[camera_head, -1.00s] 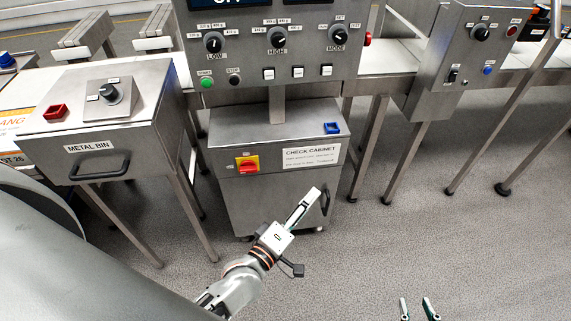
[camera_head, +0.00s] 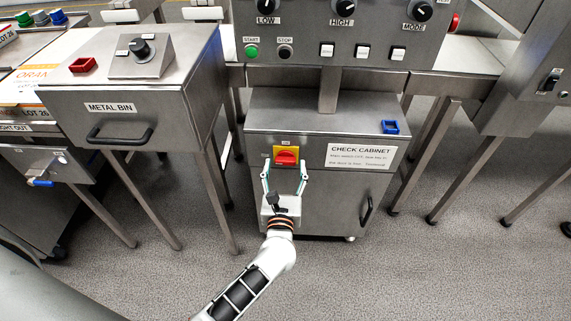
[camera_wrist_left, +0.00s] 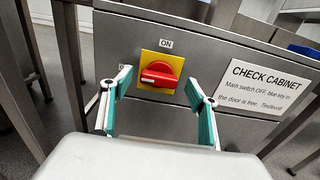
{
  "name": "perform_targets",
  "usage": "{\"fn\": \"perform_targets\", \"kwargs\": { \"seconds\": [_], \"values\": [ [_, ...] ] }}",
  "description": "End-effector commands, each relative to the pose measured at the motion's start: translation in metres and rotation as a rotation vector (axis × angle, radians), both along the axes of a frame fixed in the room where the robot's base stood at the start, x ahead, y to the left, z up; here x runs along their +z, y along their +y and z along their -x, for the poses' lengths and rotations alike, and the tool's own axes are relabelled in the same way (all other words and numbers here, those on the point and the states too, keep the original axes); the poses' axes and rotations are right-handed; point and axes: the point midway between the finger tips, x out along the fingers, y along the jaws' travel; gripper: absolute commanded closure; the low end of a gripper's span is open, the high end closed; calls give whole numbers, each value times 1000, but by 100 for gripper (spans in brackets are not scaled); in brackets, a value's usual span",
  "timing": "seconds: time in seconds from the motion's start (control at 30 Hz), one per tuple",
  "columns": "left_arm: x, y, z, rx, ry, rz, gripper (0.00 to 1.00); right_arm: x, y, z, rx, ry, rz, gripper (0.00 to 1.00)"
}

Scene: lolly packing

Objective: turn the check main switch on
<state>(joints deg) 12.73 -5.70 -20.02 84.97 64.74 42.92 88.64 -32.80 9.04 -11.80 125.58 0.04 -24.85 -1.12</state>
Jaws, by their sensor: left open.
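The check main switch (camera_head: 286,157) is a red rotary knob on a yellow plate, on the front of the grey check cabinet (camera_head: 262,122). In the left wrist view the red knob (camera_wrist_left: 160,74) lies roughly horizontal, with an ON label (camera_wrist_left: 166,43) above the plate and another label, partly hidden, at its left. My left gripper (camera_head: 285,174) is open and empty, just in front of the switch. In the left wrist view its teal-padded fingers (camera_wrist_left: 158,88) stand to either side of the knob, with no clear contact. My right gripper is not in view.
A white CHECK CABINET notice (camera_head: 361,156), a blue key-like part (camera_head: 390,127) and a door handle (camera_head: 366,211) are right of the switch. The control panel (camera_head: 300,68) overhangs behind. The metal bin (camera_head: 180,80) stands left. Floor in front is clear.

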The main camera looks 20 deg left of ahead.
Motion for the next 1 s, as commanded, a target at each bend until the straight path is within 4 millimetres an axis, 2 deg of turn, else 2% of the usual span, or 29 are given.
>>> {"fn": "perform_targets", "kwargs": {
  "seconds": [0.2,0.47,0.6,0.63,1.0],
  "values": [
    [-1,4,-15,0,1,-1,40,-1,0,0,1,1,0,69],
    [-1,5,-17,-1,2,-2,40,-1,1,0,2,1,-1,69],
    [-1,5,-16,-1,2,-2,74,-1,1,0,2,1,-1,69],
    [-1,5,-16,-1,2,-2,79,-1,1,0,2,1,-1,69],
    [1,5,-17,-1,10,-38,79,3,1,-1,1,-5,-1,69]
  ]
}}
